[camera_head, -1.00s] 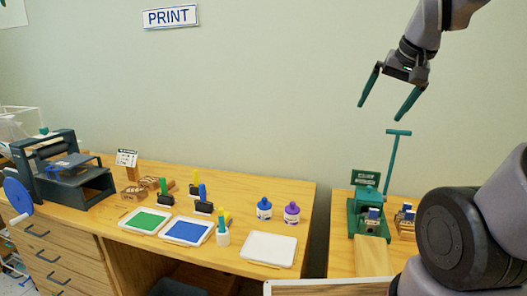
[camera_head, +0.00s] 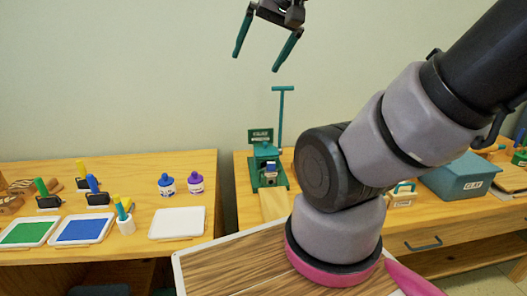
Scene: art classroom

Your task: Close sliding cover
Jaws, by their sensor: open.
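My gripper (camera_head: 256,62) is high in front of the bare wall at the top of the picture. Its two green fingers are spread apart with nothing between them. It is well above the tables and touches nothing. I cannot make out a sliding cover for certain. A blue-grey box labelled CLAY (camera_head: 466,186) stands on the right table, far to the right of my gripper, and its lid looks closed. My own arm hides part of the right table.
A green press (camera_head: 268,170) with an upright lever stands on the right table (camera_head: 247,195). The left table holds green and blue ink trays (camera_head: 84,229), a white tray (camera_head: 178,223) and two bottles (camera_head: 167,185). A gap separates the tables. Air around my gripper is free.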

